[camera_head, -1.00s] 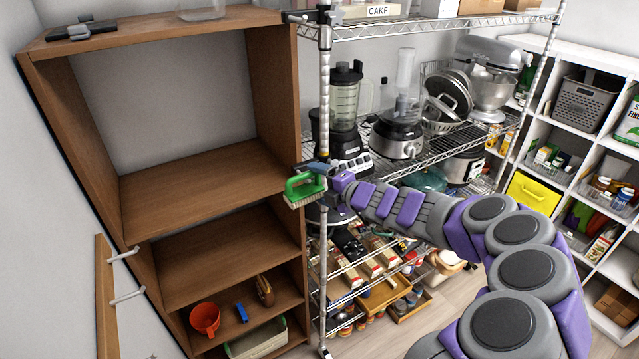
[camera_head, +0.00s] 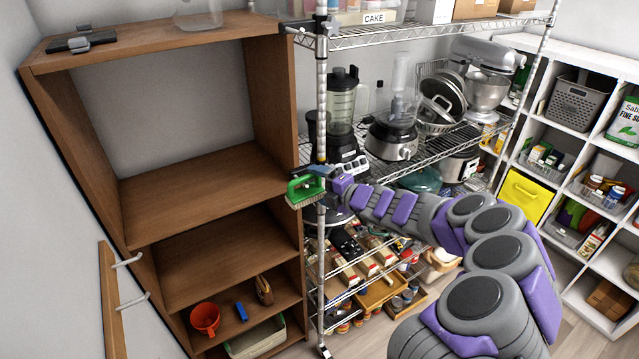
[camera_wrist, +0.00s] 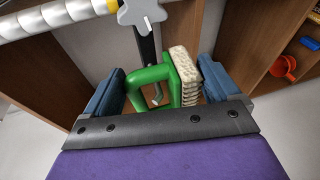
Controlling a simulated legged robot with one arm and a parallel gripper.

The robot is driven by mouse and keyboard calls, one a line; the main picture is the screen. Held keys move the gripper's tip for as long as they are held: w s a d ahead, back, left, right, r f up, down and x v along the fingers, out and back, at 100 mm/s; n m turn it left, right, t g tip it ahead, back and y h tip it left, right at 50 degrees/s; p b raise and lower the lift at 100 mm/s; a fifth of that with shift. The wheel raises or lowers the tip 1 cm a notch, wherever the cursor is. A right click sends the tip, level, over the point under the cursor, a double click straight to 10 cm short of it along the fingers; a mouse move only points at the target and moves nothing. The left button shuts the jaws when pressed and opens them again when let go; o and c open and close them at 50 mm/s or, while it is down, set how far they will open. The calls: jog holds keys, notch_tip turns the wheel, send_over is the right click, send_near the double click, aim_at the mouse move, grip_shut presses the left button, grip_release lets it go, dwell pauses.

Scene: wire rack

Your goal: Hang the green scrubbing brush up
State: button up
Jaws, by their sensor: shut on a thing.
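The green scrubbing brush (camera_head: 305,191) has a green loop handle and pale bristles. In the head view it is in front of the wooden shelf's right side, left of the rack post, bristles down. My gripper (camera_head: 321,171) is shut on it. In the wrist view the handle (camera_wrist: 147,76) and the bristle block (camera_wrist: 184,75) lie between my blue fingers (camera_wrist: 160,92). A small grey hook end (camera_wrist: 157,94) shows through the handle's opening; I cannot tell whether it touches the handle. A black bar with a grey star-shaped knob (camera_wrist: 142,13) is just beyond.
The wire rack's post (camera_head: 322,95) stands close beside my gripper. Its shelves hold a blender (camera_head: 342,105) and other appliances. The wooden shelf unit (camera_head: 190,190) has empty upper compartments. A wooden strip (camera_head: 108,300) with two pale hooks (camera_head: 127,259) is on the left wall.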

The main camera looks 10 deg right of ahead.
jog(key=shift+w+d+p, duration=0.35)
jog(key=shift+w+p, duration=0.1)
jog(key=shift+p, duration=0.45)
jog(key=shift+a+p, duration=0.4)
jog(key=shift+p, duration=0.05)
jog(key=shift+w, duration=0.1)
jog(key=shift+w+a+f+p, duration=0.1)
jog(key=shift+w+f+p, duration=0.25)
jog(key=shift+w+p, duration=0.15)
jog(key=shift+s+r+p, duration=0.1)
jog(key=shift+p, duration=0.5)
jog(key=shift+f+p, duration=0.3)
jog(key=shift+p, duration=0.1)
dwell(0.6)
jog(key=shift+p, duration=0.4)
dwell(0.4)
jog(key=o, duration=1)
